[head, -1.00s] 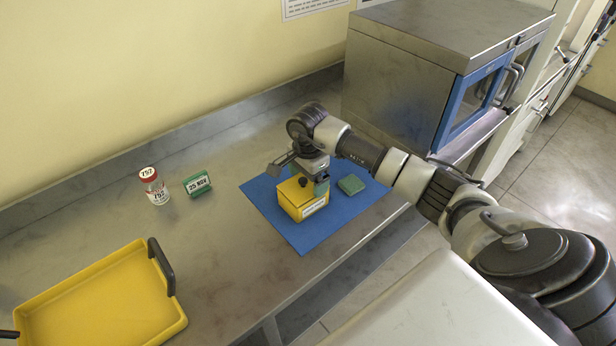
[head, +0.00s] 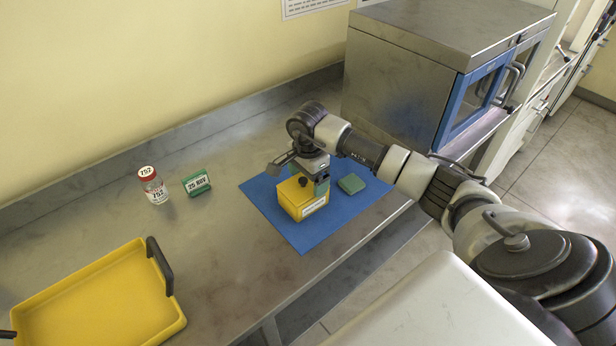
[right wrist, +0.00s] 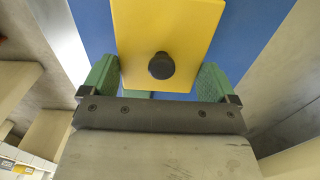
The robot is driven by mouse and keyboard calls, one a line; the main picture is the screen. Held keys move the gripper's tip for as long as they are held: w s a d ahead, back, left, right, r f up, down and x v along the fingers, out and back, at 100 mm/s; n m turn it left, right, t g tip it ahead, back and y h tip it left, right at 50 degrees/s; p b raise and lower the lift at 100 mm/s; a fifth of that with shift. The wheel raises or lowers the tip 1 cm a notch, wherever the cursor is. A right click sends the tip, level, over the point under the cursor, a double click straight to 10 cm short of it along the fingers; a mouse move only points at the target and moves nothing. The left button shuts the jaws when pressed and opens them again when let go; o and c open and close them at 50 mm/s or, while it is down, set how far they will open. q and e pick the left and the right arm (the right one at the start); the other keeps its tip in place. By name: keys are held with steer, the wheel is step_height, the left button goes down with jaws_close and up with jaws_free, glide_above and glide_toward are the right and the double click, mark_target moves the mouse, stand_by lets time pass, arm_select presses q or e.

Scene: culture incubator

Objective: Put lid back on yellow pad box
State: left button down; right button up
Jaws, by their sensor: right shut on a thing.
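The yellow pad box (head: 303,205) stands on a blue mat (head: 300,238), with a white label on its front. Its yellow lid (head: 290,191), with a black knob (head: 303,181), is over the top of the box. The lid also fills the upper middle of the right wrist view (right wrist: 195,35), its knob facing the camera. My right gripper (head: 313,182) is at the lid's right end, shut on the lid, with green finger pads on either side of it (right wrist: 158,82). I cannot tell whether the lid is fully seated. My left gripper is not in view.
A green pad (head: 350,184) lies on the mat right of the box. A red-and-white jar (head: 155,190) and a green date block (head: 197,184) stand to the left. A yellow tray (head: 95,300) is at front left. A steel incubator (head: 400,90) stands behind.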

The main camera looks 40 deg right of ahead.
stand_by(0.4)
steer(key=o, duration=0.6)
steer(key=shift+r+p, duration=1.95)
steer(key=shift+r, duration=1.55)
jaws_close()
